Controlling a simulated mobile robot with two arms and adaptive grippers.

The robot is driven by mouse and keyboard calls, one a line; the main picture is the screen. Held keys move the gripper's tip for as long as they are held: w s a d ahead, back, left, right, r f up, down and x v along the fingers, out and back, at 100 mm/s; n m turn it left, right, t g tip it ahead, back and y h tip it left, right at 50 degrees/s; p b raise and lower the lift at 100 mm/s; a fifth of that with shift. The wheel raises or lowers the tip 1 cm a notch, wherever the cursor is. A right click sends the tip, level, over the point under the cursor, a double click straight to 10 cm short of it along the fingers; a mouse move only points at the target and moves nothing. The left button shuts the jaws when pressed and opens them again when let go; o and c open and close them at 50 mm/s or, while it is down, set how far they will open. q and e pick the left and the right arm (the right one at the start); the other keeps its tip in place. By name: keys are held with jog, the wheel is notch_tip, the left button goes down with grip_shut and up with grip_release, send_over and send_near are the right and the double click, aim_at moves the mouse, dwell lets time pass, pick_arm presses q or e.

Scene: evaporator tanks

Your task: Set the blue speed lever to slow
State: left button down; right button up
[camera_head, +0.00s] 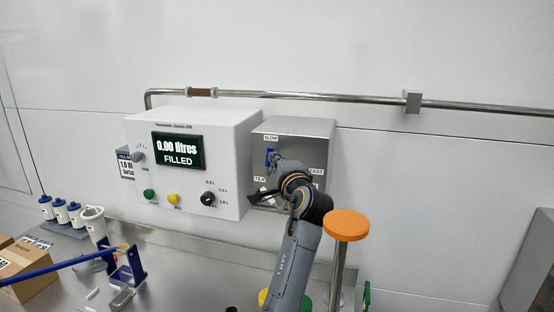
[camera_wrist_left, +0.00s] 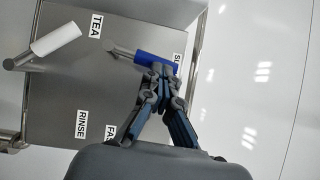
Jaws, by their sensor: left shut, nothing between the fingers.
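The blue speed lever (camera_head: 270,157) is on the grey metal box on the wall, just below the SLOW label (camera_head: 270,138). In the left wrist view the blue lever (camera_wrist_left: 150,59) points toward the partly hidden SLOW label (camera_wrist_left: 178,57). The FAST label (camera_head: 316,171) is at the box's right side. My left gripper (camera_head: 275,160) is in front of the box, beside the lever. In the wrist view its fingertips (camera_wrist_left: 163,72) are closed together against or very near the lever's blue handle, with nothing between them. My right gripper is not in view.
A white lever (camera_wrist_left: 56,40) stands by the TEA label on the same box. A white control panel (camera_head: 190,165) reading "0.00 litres FILLED" is left of the box. An orange-topped post (camera_head: 346,225) stands right of my arm. A pipe (camera_head: 330,98) runs above.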

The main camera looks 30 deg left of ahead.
pick_arm(q)
jog(key=shift+a, duration=0.15)
dwell(0.7)
jog(key=shift+r, duration=0.1)
notch_tip(320, 180, up, 10)
dwell(0.4)
dwell(0.4)
